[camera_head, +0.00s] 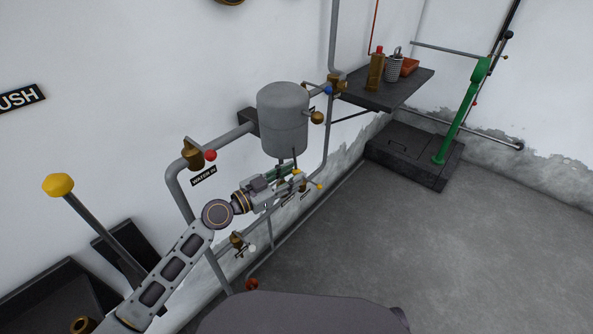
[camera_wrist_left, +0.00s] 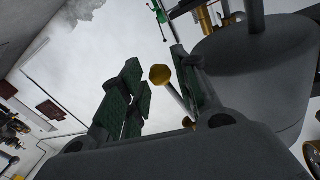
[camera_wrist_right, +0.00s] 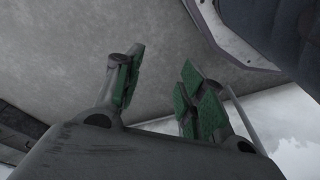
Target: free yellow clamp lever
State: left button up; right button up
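A yellow lever knob (camera_wrist_left: 160,74) on a thin grey rod shows between the fingers of my left gripper (camera_wrist_left: 156,62) in the left wrist view. The fingers stand apart, with visible space on both sides of the knob; I cannot tell how deep it lies between them. In the head view my left gripper (camera_head: 292,178) is just below the grey tank (camera_head: 283,115), and a small yellow tip (camera_head: 319,186) shows beside it. The clamp itself is mostly hidden by the gripper. My right gripper (camera_wrist_right: 158,82) is open and empty, outside the head view.
Grey pipes with a brass valve (camera_head: 193,154) run along the wall. A dark shelf (camera_head: 408,88) holds a brass bottle, a grey canister and an orange item. A green lever (camera_head: 462,115) stands on a dark floor box. A larger yellow-knobbed lever (camera_head: 58,185) is at left. The floor is clear.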

pick_arm(q)
jog(key=shift+x, duration=0.95)
jog(key=shift+w+d, duration=0.15)
pick_arm(e)
jog(key=shift+s+d+f, duration=0.1)
jog(key=shift+d+f, duration=0.05)
jog(key=shift+f, duration=0.45)
jog(key=shift+s+d+f, duration=0.1)
jog(key=shift+f, duration=0.45)
jog(key=shift+w+r, duration=0.1)
jog(key=shift+w, duration=0.05)
pick_arm(q)
jog(key=shift+c, duration=0.8)
grip_shut()
pick_arm(e)
jog(key=shift+r, duration=0.15)
